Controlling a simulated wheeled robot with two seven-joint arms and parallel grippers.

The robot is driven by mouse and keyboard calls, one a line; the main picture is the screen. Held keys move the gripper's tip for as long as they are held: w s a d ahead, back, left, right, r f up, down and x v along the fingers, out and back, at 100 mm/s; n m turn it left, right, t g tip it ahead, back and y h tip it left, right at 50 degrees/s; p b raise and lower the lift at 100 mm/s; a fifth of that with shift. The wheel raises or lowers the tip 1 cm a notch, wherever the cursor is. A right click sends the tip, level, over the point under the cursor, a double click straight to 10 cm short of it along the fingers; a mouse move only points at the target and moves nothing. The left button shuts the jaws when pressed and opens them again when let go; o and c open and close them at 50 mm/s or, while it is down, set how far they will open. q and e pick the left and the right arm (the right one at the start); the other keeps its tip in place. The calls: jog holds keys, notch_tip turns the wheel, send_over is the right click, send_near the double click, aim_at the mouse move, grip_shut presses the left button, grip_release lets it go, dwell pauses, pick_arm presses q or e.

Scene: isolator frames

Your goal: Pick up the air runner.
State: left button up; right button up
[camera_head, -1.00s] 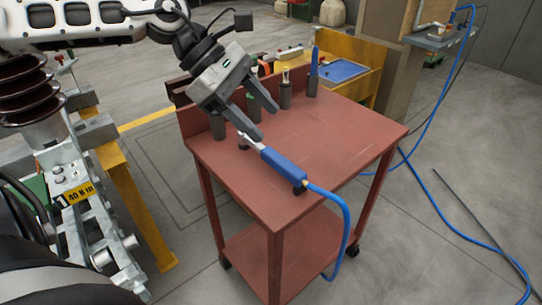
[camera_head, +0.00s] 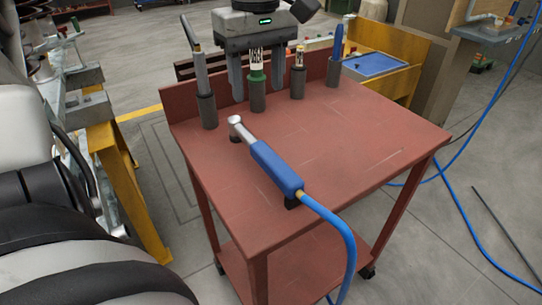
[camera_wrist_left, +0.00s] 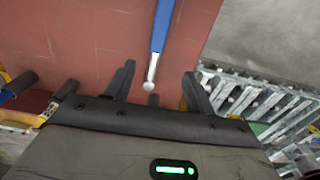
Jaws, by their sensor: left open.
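The air runner (camera_head: 275,168) is a blue-handled tool with a silver angled head, lying on the red cart top (camera_head: 345,150) on small dark rests. A blue hose runs from its handle end over the cart's front edge. My left gripper (camera_head: 257,82) is open and empty, above the back of the cart, beyond the tool's silver head and apart from it. In the left wrist view the open fingers (camera_wrist_left: 157,88) frame the silver head, and the air runner's blue handle (camera_wrist_left: 161,25) extends away between them. My right gripper is not in view.
The cart's right side is bare.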

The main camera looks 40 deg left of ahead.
pick_arm(q)
jog(key=b, duration=0.1)
send_near(262, 147)
jog(key=f, duration=0.5)
jog(key=shift+s+f, duration=0.2)
jog(key=shift+s, duration=0.1)
jog(key=shift+w+f+b, duration=0.15)
jog(key=shift+f+b, duration=0.1)
jog(key=shift+f, duration=1.3)
jog(key=shift+w+f+b, duration=0.15)
jog(key=shift+f+b, duration=0.05)
jog(key=shift+f, duration=1.3)
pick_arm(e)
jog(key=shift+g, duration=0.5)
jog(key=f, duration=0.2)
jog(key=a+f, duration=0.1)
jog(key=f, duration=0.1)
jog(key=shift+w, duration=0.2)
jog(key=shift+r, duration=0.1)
pick_arm(q)
jog(key=c, duration=1)
jog(key=shift+r, duration=0.1)
grip_shut()
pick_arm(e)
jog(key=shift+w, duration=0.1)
